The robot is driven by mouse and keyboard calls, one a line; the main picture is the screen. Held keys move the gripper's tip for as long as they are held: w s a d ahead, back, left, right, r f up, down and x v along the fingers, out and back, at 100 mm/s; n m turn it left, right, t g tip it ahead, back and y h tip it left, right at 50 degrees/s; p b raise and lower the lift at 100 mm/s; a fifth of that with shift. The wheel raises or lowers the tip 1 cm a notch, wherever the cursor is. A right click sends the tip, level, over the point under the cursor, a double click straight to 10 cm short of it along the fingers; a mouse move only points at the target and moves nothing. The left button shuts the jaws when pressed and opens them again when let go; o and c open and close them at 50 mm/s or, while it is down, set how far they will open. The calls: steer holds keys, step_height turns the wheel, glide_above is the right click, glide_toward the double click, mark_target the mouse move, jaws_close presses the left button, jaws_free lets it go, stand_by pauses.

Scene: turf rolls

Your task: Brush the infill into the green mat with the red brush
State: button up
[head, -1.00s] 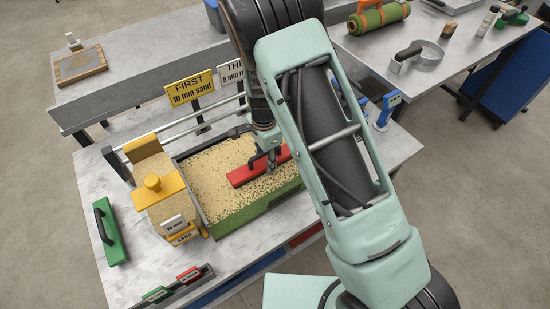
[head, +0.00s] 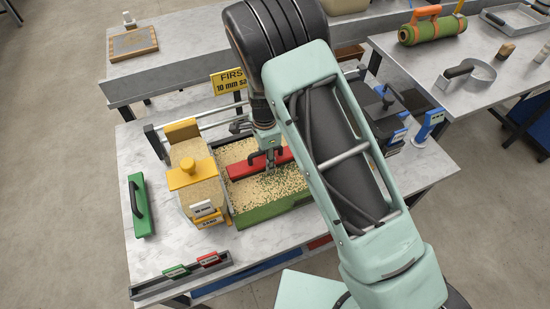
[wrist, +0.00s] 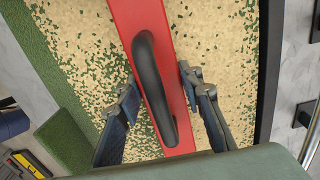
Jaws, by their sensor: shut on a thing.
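The red brush (head: 258,165) lies across the infill in the tray. In the wrist view its red back (wrist: 138,20) and black handle (wrist: 155,90) run between the fingers. My gripper (wrist: 157,88) is shut on the brush handle from above; it also shows in the head view (head: 270,155). The green mat (head: 270,209) shows as a green front edge and as green flecks through the sand-coloured infill (head: 262,187). The infill looks thicker behind the brush and more flecked with green in front of it. My arm hides the tray's right part.
A yellow sand hopper (head: 190,175) stands at the tray's left on rails. A green-backed brush (head: 140,205) lies further left. A yellow sign (head: 230,80) stands behind. A holder with red and green tags (head: 185,274) lies at the front. Blue-trimmed tools (head: 428,125) stand at the right.

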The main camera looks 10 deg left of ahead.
steer(key=shift+a, duration=0.2)
steer(key=shift+w+d+b, duration=0.2)
steer(key=shift+w+d, duration=0.3)
steer(key=shift+d, duration=0.2)
steer(key=shift+w+d+b, duration=0.2)
steer(key=shift+w+d, duration=0.25)
steer(key=shift+d, duration=0.2)
steer(key=shift+a, duration=0.1)
steer(key=shift+s+a, duration=1)
steer(key=shift+a, duration=0.25)
steer(key=shift+w+d, duration=0.1)
